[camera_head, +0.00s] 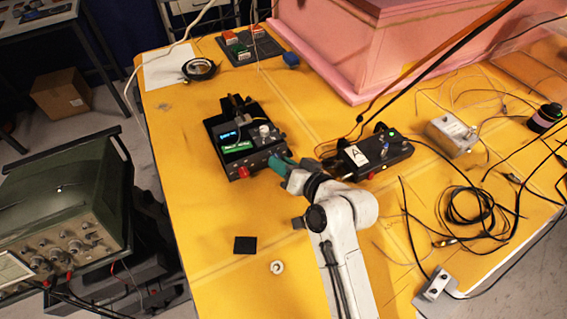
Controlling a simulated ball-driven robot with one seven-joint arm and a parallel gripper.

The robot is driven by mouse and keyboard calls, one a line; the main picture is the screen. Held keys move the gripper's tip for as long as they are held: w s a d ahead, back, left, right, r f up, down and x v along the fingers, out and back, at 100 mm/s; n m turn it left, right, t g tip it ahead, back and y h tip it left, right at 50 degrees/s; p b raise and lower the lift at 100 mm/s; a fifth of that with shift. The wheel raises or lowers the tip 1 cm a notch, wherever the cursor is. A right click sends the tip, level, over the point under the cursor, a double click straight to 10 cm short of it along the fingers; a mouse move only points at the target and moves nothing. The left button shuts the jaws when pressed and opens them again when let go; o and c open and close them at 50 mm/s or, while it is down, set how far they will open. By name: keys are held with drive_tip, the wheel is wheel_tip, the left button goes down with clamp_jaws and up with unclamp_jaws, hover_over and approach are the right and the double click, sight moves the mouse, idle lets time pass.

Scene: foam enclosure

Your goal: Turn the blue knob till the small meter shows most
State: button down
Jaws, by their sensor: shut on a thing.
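A black instrument box (222,155) stands on the yellow table, left of centre. It carries a small lit blue display (228,137), whose reading is too small to make out, a green label and a pale knob on top. A red knob (243,172) sits at its front left. My gripper (281,164), with teal fingers, reaches the box's front right corner and is shut there. The fingers hide what they hold; from its place it seems to be the blue knob, but I cannot see it clearly.
A second black box (372,157) marked A, with a green light, stands close to the right of my gripper. A metal box (451,135) and loose black cables (470,207) lie further right. A pink foam enclosure (385,45) is behind. A black square (245,245) lies in front on mostly clear table.

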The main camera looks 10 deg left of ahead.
drive_tip(key=c, duration=0.9)
unclamp_jaws()
drive_tip(key=b+v, duration=0.1)
drive_tip(key=v, duration=1)
